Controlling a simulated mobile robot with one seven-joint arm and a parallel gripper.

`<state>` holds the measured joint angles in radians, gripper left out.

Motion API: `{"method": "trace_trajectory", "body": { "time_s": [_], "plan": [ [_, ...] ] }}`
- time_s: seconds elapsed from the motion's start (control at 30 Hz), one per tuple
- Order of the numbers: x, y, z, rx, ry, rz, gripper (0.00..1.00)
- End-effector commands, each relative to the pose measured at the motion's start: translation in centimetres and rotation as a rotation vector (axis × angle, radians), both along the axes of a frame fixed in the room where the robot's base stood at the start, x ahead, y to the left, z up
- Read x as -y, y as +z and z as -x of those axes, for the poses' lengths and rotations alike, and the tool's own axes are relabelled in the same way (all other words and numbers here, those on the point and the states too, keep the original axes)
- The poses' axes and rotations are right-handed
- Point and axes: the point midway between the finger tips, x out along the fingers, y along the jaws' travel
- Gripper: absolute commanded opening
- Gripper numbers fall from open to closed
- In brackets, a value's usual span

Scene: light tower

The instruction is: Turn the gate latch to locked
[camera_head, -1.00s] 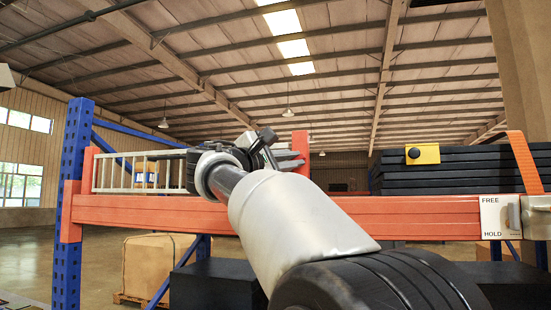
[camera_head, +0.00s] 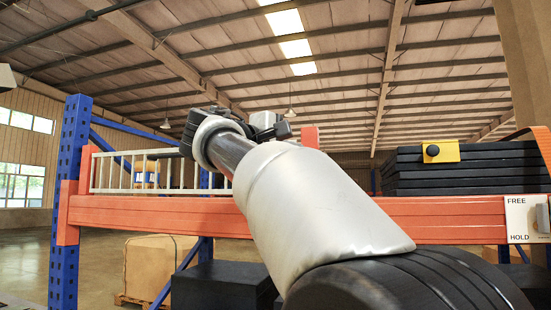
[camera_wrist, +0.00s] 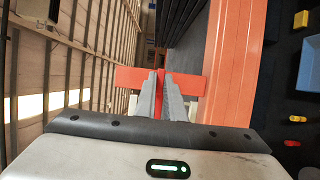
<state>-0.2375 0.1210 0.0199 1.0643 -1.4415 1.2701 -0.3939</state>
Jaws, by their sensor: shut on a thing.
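My gripper (camera_wrist: 161,76) is shut on a narrow red piece between its two grey fingers in the wrist view. This piece seems to be the gate latch (camera_wrist: 160,84), though the fingers hide most of it. An orange bar (camera_wrist: 128,77) shows on both sides of the fingertips. In the head view my gripper (camera_head: 266,127) is at the right end of the white railed gate (camera_head: 125,172), near a short orange post (camera_head: 310,137). My arm hides the latch there, and its turned position cannot be read.
A long orange beam (camera_head: 150,211) runs below the gate, joined to a blue upright (camera_head: 68,200). Stacked black slabs (camera_head: 465,170) with a yellow bracket (camera_head: 441,151) stand right. A FREE/HOLD plate (camera_head: 518,218) is at the right edge. A blue bin (camera_wrist: 309,63) shows in the wrist view.

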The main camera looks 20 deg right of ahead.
Motion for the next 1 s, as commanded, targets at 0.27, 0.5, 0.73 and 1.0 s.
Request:
{"method": "trace_trajectory", "body": {
  "time_s": [0.27, 0.5, 0.73, 1.0],
  "plan": [
    [0.0, -0.1, 0.0, 0.0, -0.001, -0.005, 0.0],
    [0.0, -0.1, 0.0, 0.0, 0.0, -0.004, 0.28],
    [-0.2, 0.0, 0.1, 0.001, 0.001, -0.002, 0.28],
    [-3.8, -0.1, 2.3, 0.001, 0.006, -0.002, 0.28]
  ]
}}
